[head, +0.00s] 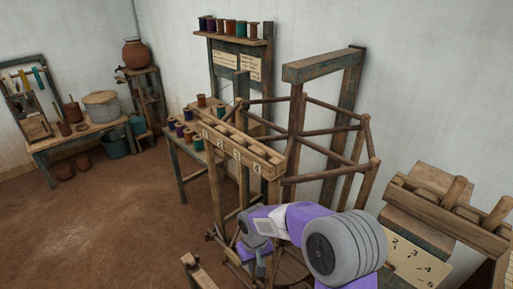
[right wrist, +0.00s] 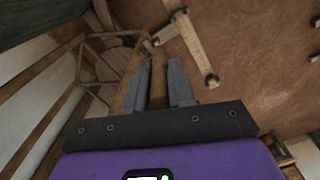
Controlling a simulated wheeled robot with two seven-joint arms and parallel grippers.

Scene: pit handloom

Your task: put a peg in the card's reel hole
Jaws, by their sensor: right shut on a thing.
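A pale card (head: 412,262) with the numbers 1 to 5 and small dark marks lies at the lower right of the head view, below a wooden roller. Which mark is the reel hole I cannot tell. My right gripper (head: 262,264) is low in the middle of the head view, left of the card and apart from it. In the right wrist view its two grey fingers (right wrist: 160,70) are shut on a brown wooden piece (right wrist: 156,88), which looks like a peg. The far end of this piece is hard to separate from the wood behind. My left gripper is out of view.
A rail numbered 1 to 4 (head: 238,152) and a wooden reel frame (head: 325,150) stand just behind my right arm. The roller beam (head: 440,212) is above the card. A table with spools (head: 195,143) stands behind. The earthen floor (head: 110,220) at left is free.

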